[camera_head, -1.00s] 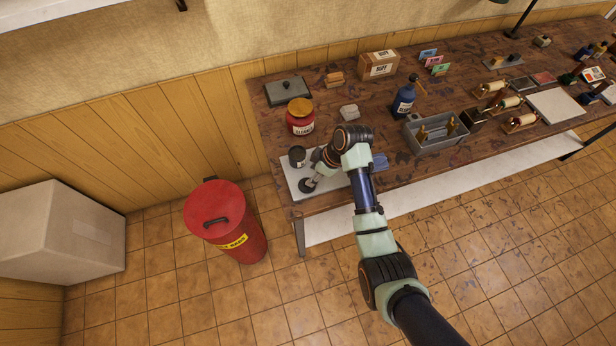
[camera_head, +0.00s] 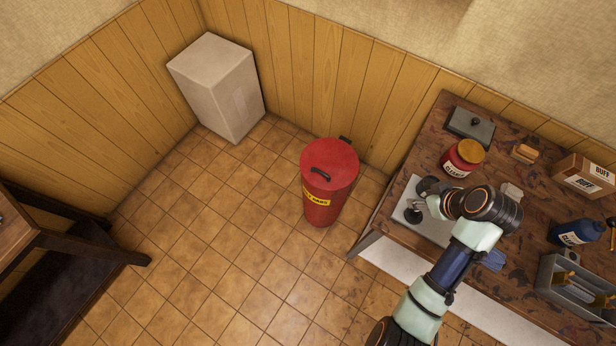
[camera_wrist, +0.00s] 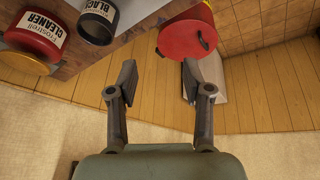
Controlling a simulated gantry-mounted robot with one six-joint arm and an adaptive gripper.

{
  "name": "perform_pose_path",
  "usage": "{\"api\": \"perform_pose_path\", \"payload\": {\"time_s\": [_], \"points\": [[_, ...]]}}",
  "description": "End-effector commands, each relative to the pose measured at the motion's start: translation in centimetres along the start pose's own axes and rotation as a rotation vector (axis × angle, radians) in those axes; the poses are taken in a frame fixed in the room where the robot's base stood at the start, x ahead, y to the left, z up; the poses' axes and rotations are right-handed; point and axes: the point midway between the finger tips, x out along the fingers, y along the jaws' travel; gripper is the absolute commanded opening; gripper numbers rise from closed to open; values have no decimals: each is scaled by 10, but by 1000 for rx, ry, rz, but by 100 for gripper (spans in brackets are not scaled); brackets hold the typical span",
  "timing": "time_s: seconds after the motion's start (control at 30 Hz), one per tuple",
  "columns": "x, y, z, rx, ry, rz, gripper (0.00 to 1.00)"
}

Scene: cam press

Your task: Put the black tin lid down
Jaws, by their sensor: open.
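My gripper (camera_wrist: 160,72) is open in the wrist view, with nothing between its fingers. In the head view my gripper is small and partly hidden by my arm, low over the white sheet at the table's left end. A dark round disc (camera_head: 413,217), which looks like the black tin lid, is on or just above the white sheet (camera_head: 431,227) by the gripper; I cannot tell whether they touch. The black tin (camera_head: 427,186) stands just behind it. The tin shows with its BLACK label in the wrist view (camera_wrist: 97,20). No lid shows in the wrist view.
A red cleaner jar (camera_head: 462,160) with an orange lid stands behind the tin. A grey lidded slab (camera_head: 471,127) lies at the back corner. A red bin (camera_head: 328,180) stands on the floor left of the table. A grey caddy (camera_head: 575,290) is to the right.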

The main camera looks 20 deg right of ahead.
Motion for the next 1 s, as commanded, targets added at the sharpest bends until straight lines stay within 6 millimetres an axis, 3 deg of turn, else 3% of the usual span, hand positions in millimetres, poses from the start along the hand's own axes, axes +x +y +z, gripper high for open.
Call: {"api": "perform_pose_path", "payload": {"time_s": [0.03, 0.1, 0.2, 0.3, 0.4, 0.53, 0.87, 1.0], "points": [[0, -38, -39, -27, 40, 33, 50], [-11, -98, -90, -26, 130, 90, 50], [-44, -190, -143, -3, 306, 122, 50], [-89, -269, -169, 36, 481, 91, 50], [-127, -320, -175, 77, 606, 37, 50], [-150, -345, -175, 107, 675, -5, 50], [-158, -345, -179, 112, 680, -7, 50], [-194, -341, -195, 112, 679, -6, 50]]}}
